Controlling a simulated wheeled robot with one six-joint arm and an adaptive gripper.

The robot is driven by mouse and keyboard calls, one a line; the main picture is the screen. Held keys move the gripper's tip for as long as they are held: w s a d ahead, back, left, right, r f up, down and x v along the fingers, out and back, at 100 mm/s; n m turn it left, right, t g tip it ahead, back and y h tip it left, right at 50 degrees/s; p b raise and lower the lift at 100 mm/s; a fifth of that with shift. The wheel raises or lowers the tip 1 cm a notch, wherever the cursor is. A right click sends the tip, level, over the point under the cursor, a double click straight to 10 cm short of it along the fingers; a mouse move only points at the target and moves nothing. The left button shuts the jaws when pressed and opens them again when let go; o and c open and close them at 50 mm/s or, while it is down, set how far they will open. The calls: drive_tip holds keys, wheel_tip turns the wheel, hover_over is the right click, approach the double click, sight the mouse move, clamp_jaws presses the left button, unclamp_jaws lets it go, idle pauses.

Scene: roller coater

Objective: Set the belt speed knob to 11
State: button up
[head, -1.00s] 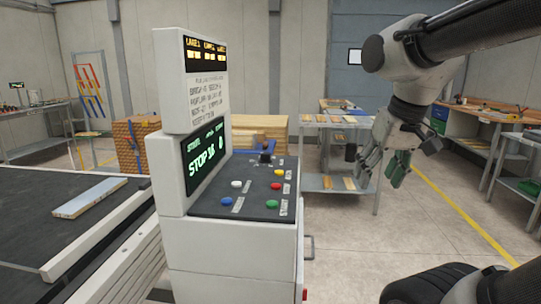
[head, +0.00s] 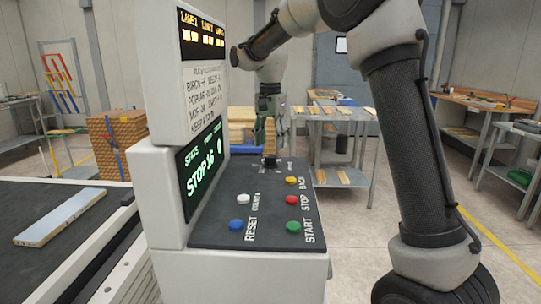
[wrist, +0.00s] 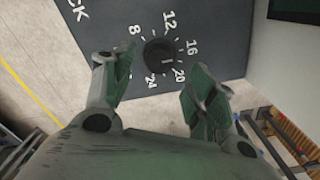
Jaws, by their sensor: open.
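The belt speed knob (wrist: 158,54) is a round black dial on the dark control panel (head: 225,236), ringed by white marks numbered 8, 12, 16, 20 and 24. Its pointer setting is too unclear to read. In the head view the knob (head: 269,162) stands at the panel's far end. My gripper (head: 270,137) hangs over that end, pointing down. In the wrist view my gripper (wrist: 161,68) is open and empty, with the knob appearing between its fingertips. The green display (head: 202,165) reads STOP, apparently 16, and 0.
Blue, white, green, red and yellow buttons sit on the panel's near part; the green START button (head: 292,227) is at its right. The upright screen housing (head: 165,190) borders the panel's left. A conveyor (head: 75,265) with a board (head: 60,217) lies further left.

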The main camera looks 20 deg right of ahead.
sight(271, 156)
wheel_tip(271, 156, down, 5)
drive_tip(key=shift+r, duration=0.1)
drive_tip(key=c, duration=1.1)
